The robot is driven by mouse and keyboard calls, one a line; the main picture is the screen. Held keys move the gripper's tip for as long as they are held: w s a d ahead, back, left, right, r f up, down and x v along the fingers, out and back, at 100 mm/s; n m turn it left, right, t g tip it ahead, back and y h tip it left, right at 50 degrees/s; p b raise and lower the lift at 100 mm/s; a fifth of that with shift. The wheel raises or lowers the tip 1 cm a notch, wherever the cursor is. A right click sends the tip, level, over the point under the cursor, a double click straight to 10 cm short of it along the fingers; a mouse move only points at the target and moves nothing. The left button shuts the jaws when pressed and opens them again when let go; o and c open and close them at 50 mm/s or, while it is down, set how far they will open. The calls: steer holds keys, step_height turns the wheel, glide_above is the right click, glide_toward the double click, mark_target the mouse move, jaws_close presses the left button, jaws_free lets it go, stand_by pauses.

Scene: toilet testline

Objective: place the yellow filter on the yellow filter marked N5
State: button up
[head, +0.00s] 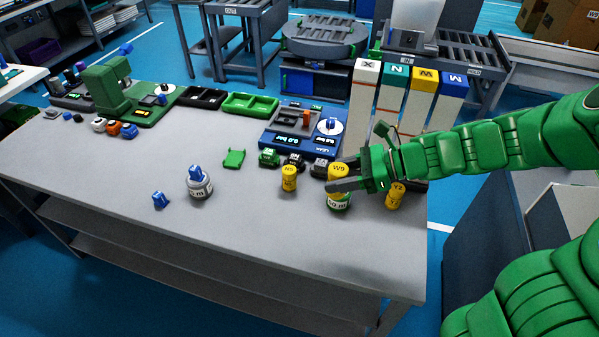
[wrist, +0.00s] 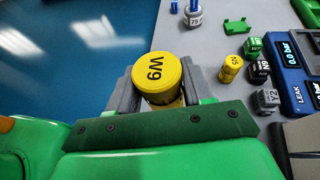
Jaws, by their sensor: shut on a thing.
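My gripper (head: 345,178) is shut on a yellow filter marked W9 (head: 337,166). In the wrist view the W9 filter (wrist: 157,72) sits between the two grey fingers, its marked top facing the camera. The yellow filter marked N5 (head: 289,179) stands upright on the table, left of my gripper in the head view. It also shows in the wrist view (wrist: 231,66), to the right of the held filter and apart from it. Another yellow filter (head: 396,196) stands to the right, partly behind my gripper; its mark is not clear.
A white and green jar (head: 339,202) shows just below my gripper; I cannot tell whether the held filter touches it. Green and black blocks (head: 269,157) and a blue leak tester (head: 300,130) stand behind N5. The table's (head: 235,235) front middle is clear.

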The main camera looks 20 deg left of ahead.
steer(key=w+a+r, duration=0.2)
steer(key=a, duration=0.7)
glide_above(290, 169)
steer(key=shift+f, duration=5)
steer(key=shift+s+f, duration=0.1)
steer(key=shift+f, duration=1.2)
steer(key=shift+f, duration=0.1)
steer(key=o, duration=1.1)
